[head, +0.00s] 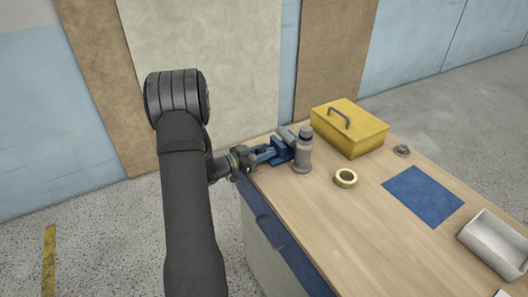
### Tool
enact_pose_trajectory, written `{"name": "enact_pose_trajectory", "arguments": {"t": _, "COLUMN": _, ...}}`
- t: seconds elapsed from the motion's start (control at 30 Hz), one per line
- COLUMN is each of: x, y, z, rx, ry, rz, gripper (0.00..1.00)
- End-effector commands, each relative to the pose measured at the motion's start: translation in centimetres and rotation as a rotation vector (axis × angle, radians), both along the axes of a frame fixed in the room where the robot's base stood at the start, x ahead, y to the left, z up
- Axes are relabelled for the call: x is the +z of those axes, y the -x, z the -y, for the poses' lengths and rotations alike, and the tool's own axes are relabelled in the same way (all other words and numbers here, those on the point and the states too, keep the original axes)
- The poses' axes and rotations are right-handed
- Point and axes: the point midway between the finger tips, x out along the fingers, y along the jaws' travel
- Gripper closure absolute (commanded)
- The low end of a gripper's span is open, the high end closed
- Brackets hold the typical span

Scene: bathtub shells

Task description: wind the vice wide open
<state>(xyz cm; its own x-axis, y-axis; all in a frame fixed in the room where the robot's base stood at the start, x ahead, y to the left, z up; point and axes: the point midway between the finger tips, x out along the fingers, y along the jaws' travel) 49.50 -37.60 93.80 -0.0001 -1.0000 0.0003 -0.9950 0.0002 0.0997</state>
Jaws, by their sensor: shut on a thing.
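My gripper (250,160) is at the vice's front end, over the bench's left edge. It is shut on what seems to be the vice handle, which is mostly hidden by the fingers. My dark arm comes up from the bottom and reaches right to the vice.
A grey bottle (303,154) stands close beside the vice on its right. A yellow toolbox (350,128), a tape roll (345,184), a small metal piece (402,150), a blue mat (422,196) and a pale tray (484,252) are farther right. The bench front (350,240) is clear.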

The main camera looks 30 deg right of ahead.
Motion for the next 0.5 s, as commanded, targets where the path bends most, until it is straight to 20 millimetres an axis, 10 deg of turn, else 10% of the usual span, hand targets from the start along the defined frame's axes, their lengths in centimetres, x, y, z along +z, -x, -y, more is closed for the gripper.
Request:
{"name": "enact_pose_trajectory", "arguments": {"t": 0.1, "x": -0.05, "y": 0.01, "z": -0.03, "rx": 0.000, "ry": -0.001, "rz": 0.000, "gripper": 0.89}}
{"name": "enact_pose_trajectory", "arguments": {"t": 0.13, "x": -0.05, "y": 0.01, "z": -0.03, "rx": 0.000, "ry": -0.001, "rz": 0.000, "gripper": 0.63}}
{"name": "enact_pose_trajectory", "arguments": {"t": 0.23, "x": -0.05, "y": 0.01, "z": -0.03, "rx": 0.000, "ry": -0.001, "rz": 0.000, "gripper": 0.45}}
{"name": "enact_pose_trajectory", "arguments": {"t": 0.5, "x": -0.03, "y": 0.00, "z": -0.07, "rx": 0.000, "ry": -0.001, "rz": 0.001, "gripper": 0.45}}
